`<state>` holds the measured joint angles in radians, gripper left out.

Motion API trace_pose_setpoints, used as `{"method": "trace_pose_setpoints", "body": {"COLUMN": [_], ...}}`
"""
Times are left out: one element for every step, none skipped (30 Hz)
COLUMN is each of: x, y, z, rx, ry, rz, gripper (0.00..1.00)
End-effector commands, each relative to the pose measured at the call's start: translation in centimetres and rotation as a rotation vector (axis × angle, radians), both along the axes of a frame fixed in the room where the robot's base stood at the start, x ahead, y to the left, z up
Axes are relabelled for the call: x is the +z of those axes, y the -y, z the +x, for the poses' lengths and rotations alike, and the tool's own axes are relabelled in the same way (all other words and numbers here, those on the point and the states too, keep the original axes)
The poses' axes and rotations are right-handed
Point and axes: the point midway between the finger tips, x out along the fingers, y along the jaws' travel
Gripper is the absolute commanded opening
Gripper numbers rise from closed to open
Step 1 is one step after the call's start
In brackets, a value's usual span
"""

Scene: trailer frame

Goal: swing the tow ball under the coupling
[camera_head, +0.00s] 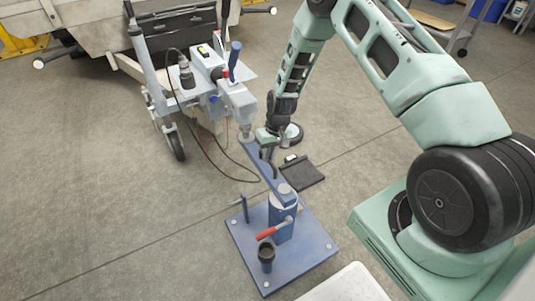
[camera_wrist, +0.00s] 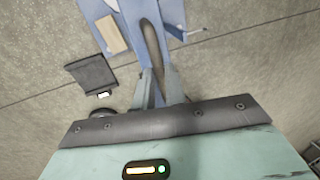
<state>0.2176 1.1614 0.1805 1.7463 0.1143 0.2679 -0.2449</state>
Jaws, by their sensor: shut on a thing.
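A blue swing arm (camera_head: 270,175) runs from a blue post (camera_head: 281,222) on a square blue base plate (camera_head: 315,240) towards the trailer. Its far end lies close below the grey coupling (camera_head: 240,103) at the drawbar's front. A small light grey shape there looks like the tow ball (camera_head: 246,134); I cannot tell whether it is centred under the coupling. My gripper (camera_head: 267,144) is at the arm's far half, shut on a dark curved handle on the arm. In the wrist view my fingers (camera_wrist: 160,84) close around the dark handle (camera_wrist: 152,45), with the blue arm behind.
The trailer (camera_head: 95,25) stands at the back left, with a jockey wheel (camera_head: 174,143) by the drawbar. A black cable loops to the floor beside the arm. A dark mat (camera_head: 302,174) lies right of the arm. A red-handled lever (camera_head: 273,230) sits by the post. The left floor is clear.

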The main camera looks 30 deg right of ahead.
Motion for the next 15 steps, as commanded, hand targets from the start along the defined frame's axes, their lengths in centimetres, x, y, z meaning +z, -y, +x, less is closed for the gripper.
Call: {"method": "trace_pose_setpoints", "body": {"x": [0.12, 0.11, 0.11, 0.10, 0.09, 0.09, 0.10, 0.10, 0.09, 0.09, 0.09, 0.09, 0.09, 0.08, 0.08], "y": [0.27, 0.30, 0.32, 0.34, 0.35, 0.37, 0.38, 0.39, 0.40, 0.42, 0.43, 0.44, 0.46, 0.46, 0.42], "z": [0.10, 0.10, 0.09, 0.09, 0.09, 0.09, 0.09, 0.09, 0.09, 0.09, 0.09, 0.09, 0.08, 0.08, 0.07], "rx": [-0.011, -0.012, -0.014, -0.014, -0.015, -0.015, -0.015, -0.015, -0.015, -0.015, -0.015, -0.015, -0.015, -0.015, -0.015], "ry": [0.002, 0.002, 0.001, 0.001, 0.001, 0.001, 0.002, 0.002, 0.002, 0.002, 0.001, 0.001, 0.001, 0.001, 0.001], "rz": [-0.002, -0.002, -0.002, -0.002, -0.003, -0.003, -0.003, -0.003, -0.003, -0.003, -0.004, -0.004, -0.004, -0.004, -0.004], "gripper": [0.00, 0.00, 0.00, 0.00, 0.00, 0.00, 0.00, 0.00, 0.00, 0.00, 0.00, 0.15, 0.24, 0.32, 0.34]}}
